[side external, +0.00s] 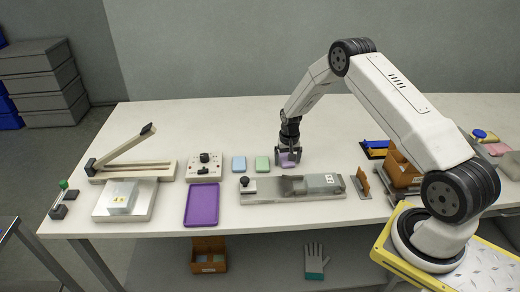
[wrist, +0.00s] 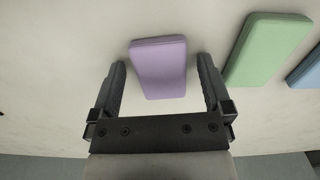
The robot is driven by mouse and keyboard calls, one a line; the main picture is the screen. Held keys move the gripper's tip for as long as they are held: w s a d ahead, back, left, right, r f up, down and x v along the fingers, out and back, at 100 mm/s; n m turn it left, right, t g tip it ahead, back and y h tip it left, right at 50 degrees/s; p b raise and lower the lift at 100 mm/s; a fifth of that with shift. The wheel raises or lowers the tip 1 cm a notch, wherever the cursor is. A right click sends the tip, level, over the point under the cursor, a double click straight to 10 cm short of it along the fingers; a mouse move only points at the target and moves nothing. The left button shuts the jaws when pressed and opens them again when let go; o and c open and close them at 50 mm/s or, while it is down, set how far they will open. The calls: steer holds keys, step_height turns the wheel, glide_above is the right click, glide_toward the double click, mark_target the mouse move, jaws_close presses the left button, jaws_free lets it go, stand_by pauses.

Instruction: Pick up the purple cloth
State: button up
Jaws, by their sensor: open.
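The purple cloth (wrist: 160,68) is a light purple, folded rectangular pad lying flat on the white table. In the side external view the cloth (side external: 288,161) is partly hidden by my gripper (side external: 288,159). In the wrist view my gripper (wrist: 163,88) is open, with one dark finger on each side of the cloth. Small gaps show between the cloth and both fingers. How high the fingertips are above the table is hard to tell.
A green cloth (side external: 262,163) and a blue cloth (side external: 239,164) lie in a row beside the purple one. A grey metal fixture (side external: 268,190) sits in front. A purple tray (side external: 202,205) and a control box (side external: 205,167) are to the left. The table behind is clear.

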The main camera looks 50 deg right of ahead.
steer(key=c, duration=1.2)
steer(key=shift+o, duration=0.2)
steer(key=shift+r, duration=0.1)
steer(key=shift+r, duration=0.6)
step_height(320, 180, up, 2)
steer(key=s+a+r, duration=0.5)
steer(key=s+r, duration=0.4)
steer(key=s, duration=0.4)
steer(key=shift+r, duration=0.3)
